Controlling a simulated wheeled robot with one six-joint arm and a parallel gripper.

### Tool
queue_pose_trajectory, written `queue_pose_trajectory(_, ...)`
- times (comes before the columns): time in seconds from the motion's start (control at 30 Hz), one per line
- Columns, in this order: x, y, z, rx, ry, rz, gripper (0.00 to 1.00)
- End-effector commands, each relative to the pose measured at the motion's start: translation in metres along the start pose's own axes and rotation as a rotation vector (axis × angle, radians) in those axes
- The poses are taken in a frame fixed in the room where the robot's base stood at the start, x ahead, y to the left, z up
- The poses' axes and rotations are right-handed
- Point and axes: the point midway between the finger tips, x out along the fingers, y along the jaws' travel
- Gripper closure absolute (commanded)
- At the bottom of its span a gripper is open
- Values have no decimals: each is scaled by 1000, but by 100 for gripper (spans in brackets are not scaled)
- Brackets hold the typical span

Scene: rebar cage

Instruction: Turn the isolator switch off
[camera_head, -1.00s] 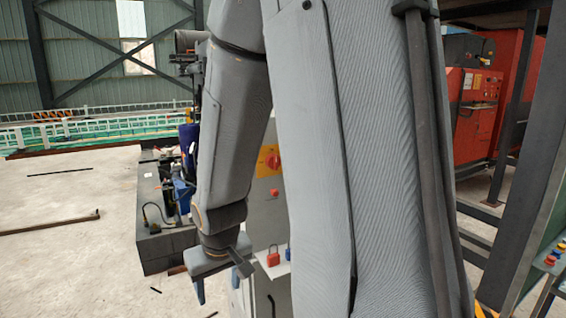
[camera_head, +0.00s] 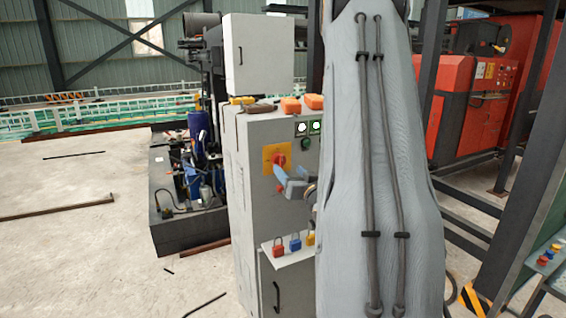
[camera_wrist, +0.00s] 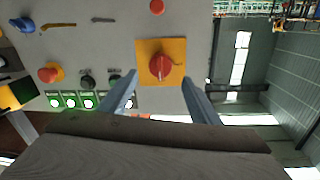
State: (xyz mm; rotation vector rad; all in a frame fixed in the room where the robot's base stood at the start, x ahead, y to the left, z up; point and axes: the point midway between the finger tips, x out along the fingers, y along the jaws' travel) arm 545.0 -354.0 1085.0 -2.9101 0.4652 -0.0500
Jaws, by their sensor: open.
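The isolator switch is a red rotary knob (camera_head: 279,160) on a yellow plate (camera_head: 268,153), on the front of a grey cabinet (camera_head: 258,210). In the wrist view the knob (camera_wrist: 160,66) sits on its plate (camera_wrist: 145,50), with a pale mark on the knob's near side. My gripper (camera_head: 284,177) is in front of the panel, close to the switch. In the wrist view my gripper (camera_wrist: 159,78) is open, with one blue-grey finger on each side of the knob. Nothing is held. Whether a finger touches the knob cannot be told.
Red, blue and yellow padlocks (camera_head: 294,243) stand on a shelf below. Lit push buttons (camera_wrist: 72,101) and a red mushroom button (camera_wrist: 50,73) are on the panel. Orange items (camera_head: 291,105) lie on the cabinet top. My arm hides the cabinet's right side.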

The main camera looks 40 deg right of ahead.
Motion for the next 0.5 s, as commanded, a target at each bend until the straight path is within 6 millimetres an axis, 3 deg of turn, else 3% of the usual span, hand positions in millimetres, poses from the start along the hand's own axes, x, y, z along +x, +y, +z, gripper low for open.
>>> queue_pose_trajectory(0.3,48,-2,-1,-1,-2,-2,43)
queue_pose_trajectory(0.5,67,-2,0,-1,-3,-2,43)
